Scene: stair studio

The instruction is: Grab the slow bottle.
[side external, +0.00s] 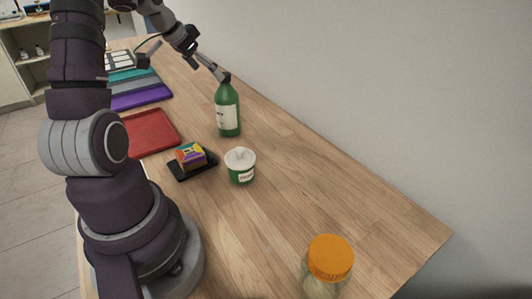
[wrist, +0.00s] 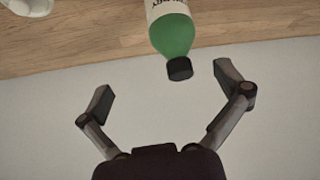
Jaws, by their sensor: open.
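A green bottle (side external: 228,116) with a cream label and a black cap stands upright on the wooden table in the side external view. In the wrist view the bottle (wrist: 173,34) points its black cap toward my gripper. The label text is only partly readable there. My gripper (side external: 190,69) is above and behind the bottle in the side external view, with one finger showing near the cap. In the wrist view my gripper (wrist: 162,82) is open and empty, its fingers spread wide on either side of the cap. I cannot tell whether a finger touches the cap.
A white and green tub (side external: 240,172) stands in front of the bottle. A black tray (side external: 204,165) carries a colourful box. A red tray (side external: 150,132) and several coloured trays lie to the left. An orange-lidded jar (side external: 329,262) stands near the front. A wall runs along the right.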

